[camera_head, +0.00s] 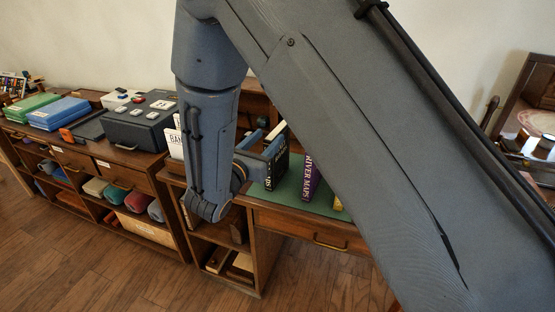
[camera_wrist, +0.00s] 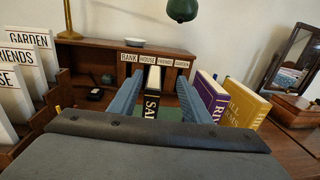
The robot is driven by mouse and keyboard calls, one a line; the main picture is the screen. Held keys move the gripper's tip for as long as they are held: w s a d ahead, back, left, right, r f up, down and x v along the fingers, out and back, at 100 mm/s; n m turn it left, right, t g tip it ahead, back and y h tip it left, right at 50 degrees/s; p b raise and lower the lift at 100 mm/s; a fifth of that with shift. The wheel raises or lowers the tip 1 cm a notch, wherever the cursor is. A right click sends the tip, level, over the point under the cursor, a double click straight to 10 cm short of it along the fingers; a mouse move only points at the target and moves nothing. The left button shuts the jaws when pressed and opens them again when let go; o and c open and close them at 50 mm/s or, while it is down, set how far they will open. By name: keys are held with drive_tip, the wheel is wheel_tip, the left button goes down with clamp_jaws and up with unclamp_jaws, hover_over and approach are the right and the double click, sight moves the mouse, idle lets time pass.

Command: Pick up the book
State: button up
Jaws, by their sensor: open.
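A black book (camera_wrist: 151,104) with pale lettering stands upright on the green desk top; it also shows in the head view (camera_head: 279,170). My gripper (camera_wrist: 160,84) is open, with one blue-grey finger on each side of the black book; I cannot tell if either touches it. In the head view my gripper (camera_head: 268,148) partly hides that book. A purple book (camera_wrist: 212,97), marked "RIVER MAPS" in the head view (camera_head: 309,178), stands to its right. A yellow book (camera_wrist: 244,105) leans beside the purple one; my arm hides most of it in the head view.
White cards (camera_wrist: 22,66) stand in a wooden rack at the left. A wooden organiser (camera_wrist: 105,58) with labels and a white bowl stands behind the books. A green lamp (camera_wrist: 182,10) hangs above. Shelves with boxes (camera_head: 140,122) stand left of the desk.

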sight(277, 156)
drive_tip(key=w+d+f+b, duration=0.1)
drive_tip(key=w+d+f, duration=0.2)
drive_tip(key=w, duration=0.5)
drive_tip(key=shift+w+f+b, duration=0.35)
drive_tip(key=shift+f, duration=0.25)
clamp_jaws()
